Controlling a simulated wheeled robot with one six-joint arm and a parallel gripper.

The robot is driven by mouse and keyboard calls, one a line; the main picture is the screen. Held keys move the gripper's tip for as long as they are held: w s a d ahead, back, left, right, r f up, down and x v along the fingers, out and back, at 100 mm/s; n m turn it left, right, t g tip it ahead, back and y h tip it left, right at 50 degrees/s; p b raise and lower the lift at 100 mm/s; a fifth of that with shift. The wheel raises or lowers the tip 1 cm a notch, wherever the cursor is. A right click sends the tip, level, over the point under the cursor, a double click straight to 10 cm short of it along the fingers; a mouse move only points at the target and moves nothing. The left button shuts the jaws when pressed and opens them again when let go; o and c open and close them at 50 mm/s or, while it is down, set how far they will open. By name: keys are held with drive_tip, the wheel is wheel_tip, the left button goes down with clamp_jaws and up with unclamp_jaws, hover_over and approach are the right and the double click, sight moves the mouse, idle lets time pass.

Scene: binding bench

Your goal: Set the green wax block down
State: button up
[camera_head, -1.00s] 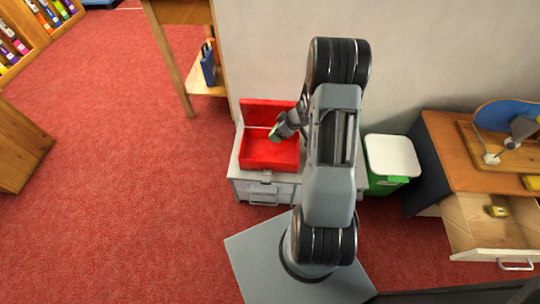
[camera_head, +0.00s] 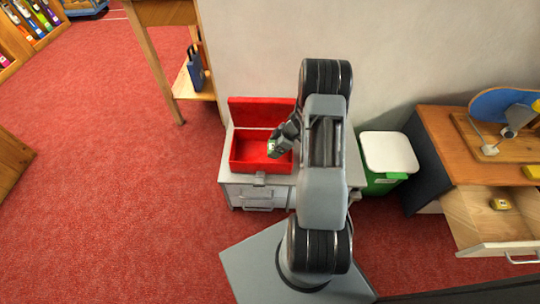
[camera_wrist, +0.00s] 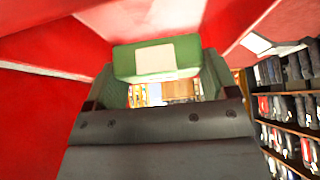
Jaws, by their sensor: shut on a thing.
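The green wax block (camera_wrist: 190,57) with a pale label shows in the wrist view, held between the two fingers of my gripper (camera_wrist: 158,78). In the head view, my gripper (camera_head: 273,148) is at the right part of an open red box (camera_head: 235,165), with a bit of the green block (camera_head: 271,146) at its tip. Red surfaces surround the block in the wrist view. Whether the block touches the box floor cannot be told.
The red box sits on a grey cabinet (camera_head: 240,196), its lid (camera_head: 258,112) raised at the back. A white-lidded green bin (camera_head: 385,183) stands to the right.

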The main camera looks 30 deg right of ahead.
sight(271, 147)
drive_tip(key=shift+w+a+f+b, duration=0.15)
drive_tip(key=shift+w+f+b, duration=0.15)
drive_tip(key=shift+w+f, duration=0.35)
drive_tip(key=shift+w+a+f+b, duration=0.15)
drive_tip(key=shift+w+f+b, duration=0.1)
drive_tip(key=shift+w+f, duration=0.35)
wheel_tip(271, 147, down, 4)
drive_tip(key=b, duration=0.3)
drive_tip(key=shift+w+a, duration=0.1)
drive_tip(key=shift+w, duration=0.05)
drive_tip(key=shift+r, duration=0.1)
drive_tip(key=o, duration=0.8)
drive_tip(key=shift+o, duration=0.2)
